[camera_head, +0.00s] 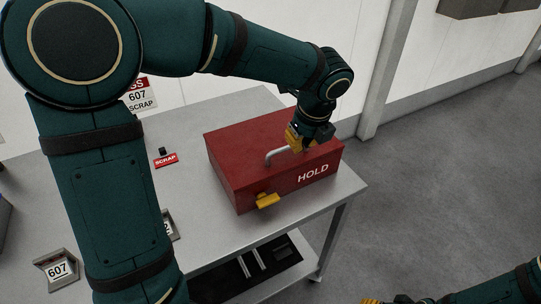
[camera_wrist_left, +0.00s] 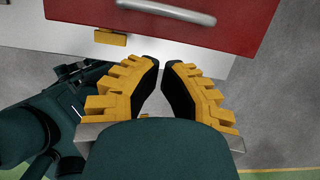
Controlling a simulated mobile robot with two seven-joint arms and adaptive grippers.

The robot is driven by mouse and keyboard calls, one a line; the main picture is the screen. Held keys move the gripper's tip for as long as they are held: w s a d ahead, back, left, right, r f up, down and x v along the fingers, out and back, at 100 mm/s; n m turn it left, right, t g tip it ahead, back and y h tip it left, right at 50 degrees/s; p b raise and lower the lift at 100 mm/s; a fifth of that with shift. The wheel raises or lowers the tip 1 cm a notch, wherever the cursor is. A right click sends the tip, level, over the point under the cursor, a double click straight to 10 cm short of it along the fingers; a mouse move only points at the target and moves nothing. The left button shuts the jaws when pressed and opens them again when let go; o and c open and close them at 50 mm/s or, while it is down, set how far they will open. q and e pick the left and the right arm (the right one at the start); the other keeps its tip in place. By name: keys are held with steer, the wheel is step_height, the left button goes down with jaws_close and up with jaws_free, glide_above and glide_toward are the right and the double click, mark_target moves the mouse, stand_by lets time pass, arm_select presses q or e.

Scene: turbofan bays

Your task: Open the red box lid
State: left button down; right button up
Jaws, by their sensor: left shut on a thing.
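The red box (camera_head: 240,184) marked HOLD stands on the grey table, and its lid (camera_head: 235,135) looks down. A silver handle (camera_head: 277,155) sits on the box; it also shows at the top of the left wrist view (camera_wrist_left: 170,10). A yellow latch (camera_head: 266,200) sticks out at the front. In the left wrist view the fingertips (camera_wrist_left: 161,62) look close together, and the contact does not show. My right gripper (camera_head: 385,300) is barely in frame at the bottom right.
My left arm covers much of the left side. Open floor (camera_head: 440,180) lies to the right.

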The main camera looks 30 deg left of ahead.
mark_target(287, 162)
arm_select(q)
steer(key=shift+y, duration=0.4)
steer(key=b+x, duration=0.1)
steer(key=x, duration=0.3)
steer(key=a+b+x, duration=0.1)
steer(key=b+x, duration=0.1)
steer(key=x, duration=0.3)
steer(key=shift+w+a+r, duration=0.1)
steer(key=shift+r, duration=0.15)
